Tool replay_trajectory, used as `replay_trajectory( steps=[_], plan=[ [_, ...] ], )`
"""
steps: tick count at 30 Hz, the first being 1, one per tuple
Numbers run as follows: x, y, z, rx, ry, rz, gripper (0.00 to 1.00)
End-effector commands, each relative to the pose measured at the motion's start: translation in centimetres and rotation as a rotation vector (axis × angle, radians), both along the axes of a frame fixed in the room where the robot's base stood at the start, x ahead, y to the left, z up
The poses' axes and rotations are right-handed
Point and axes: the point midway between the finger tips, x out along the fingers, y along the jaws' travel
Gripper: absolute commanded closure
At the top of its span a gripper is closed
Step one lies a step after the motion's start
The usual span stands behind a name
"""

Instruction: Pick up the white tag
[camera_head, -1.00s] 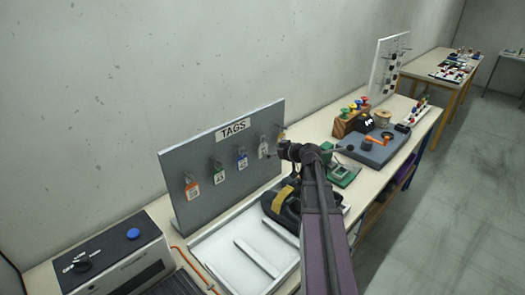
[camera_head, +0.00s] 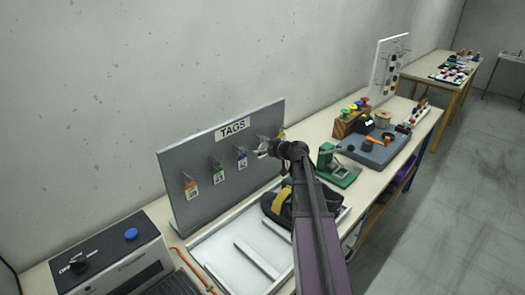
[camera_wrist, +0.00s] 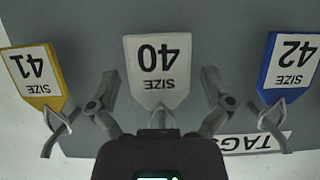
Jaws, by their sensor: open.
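The white tag (camera_wrist: 158,70), printed SIZE 40, hangs on a hook and shows upside down in the middle of the wrist view. My gripper (camera_wrist: 160,84) is open, with one finger on each side of the tag and a gap between each finger and its edges. I cannot tell how deep the fingers reach. In the head view my gripper (camera_head: 264,149) is at the right part of the grey tag board (camera_head: 205,195) and hides most or all of the white tag.
A yellow tag (camera_wrist: 38,77) and a blue tag (camera_wrist: 291,66) hang on either side, close to the fingers. A white tray (camera_head: 225,262) and a dark shoe (camera_head: 280,204) lie below the board.

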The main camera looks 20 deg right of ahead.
Motion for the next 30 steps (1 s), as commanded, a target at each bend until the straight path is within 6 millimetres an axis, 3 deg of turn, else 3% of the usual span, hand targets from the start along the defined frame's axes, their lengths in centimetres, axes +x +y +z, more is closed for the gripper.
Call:
replay_trajectory(
  steps=[8,13,15,30],
  plan=[
    [-0.02,-0.01,0.0,0.0,0.0,0.0,0.0],
    [-0.02,-0.02,0.0,0.0,0.0,0.0,0.44],
    [-0.02,-0.02,0.0,0.0,0.0,0.0,0.55],
    [-0.04,-0.02,0.26,-0.001,0.001,0.0,0.56]
  ],
)
